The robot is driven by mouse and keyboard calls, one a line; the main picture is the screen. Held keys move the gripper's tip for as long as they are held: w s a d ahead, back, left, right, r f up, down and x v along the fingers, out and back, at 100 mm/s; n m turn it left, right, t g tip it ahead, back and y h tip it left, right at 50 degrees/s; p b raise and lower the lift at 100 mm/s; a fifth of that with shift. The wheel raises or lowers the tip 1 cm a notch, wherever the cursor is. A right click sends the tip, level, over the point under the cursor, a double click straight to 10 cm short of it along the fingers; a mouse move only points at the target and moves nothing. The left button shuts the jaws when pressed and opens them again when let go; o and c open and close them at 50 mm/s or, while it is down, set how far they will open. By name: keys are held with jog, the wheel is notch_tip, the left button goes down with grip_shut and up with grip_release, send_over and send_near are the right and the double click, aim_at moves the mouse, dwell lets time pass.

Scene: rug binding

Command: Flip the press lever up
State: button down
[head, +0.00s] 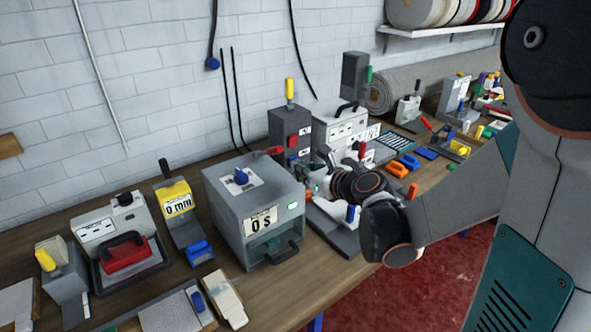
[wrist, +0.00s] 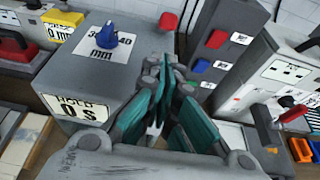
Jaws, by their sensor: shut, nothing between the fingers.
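The press appears to be the grey box (head: 245,205) with a blue dial on top and a "0 S" label; it fills the left of the wrist view (wrist: 100,75). A red-tipped lever (head: 276,150) shows at its back right top edge, and its red tip also shows in the wrist view (wrist: 168,22). I cannot tell for sure that this is the press lever. My gripper (head: 312,186) is beside the right side of the box. In the wrist view my gripper (wrist: 168,72) is shut and empty, its teal fingers together, below the red tip and apart from it.
A grey column (head: 284,125) with a yellow lever and red and blue switches (wrist: 201,66) stands just behind my gripper. A white-fronted machine (head: 340,130) stands to its right. Orange clips (head: 397,168) lie farther right. A yellow gauge (head: 176,202) stands left of the box.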

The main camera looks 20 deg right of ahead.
aim_at(267, 152)
jog(key=b+x, duration=0.1)
jog(key=x, duration=0.7)
jog(key=shift+w+a+f, duration=0.1)
jog(key=shift+w, duration=0.15)
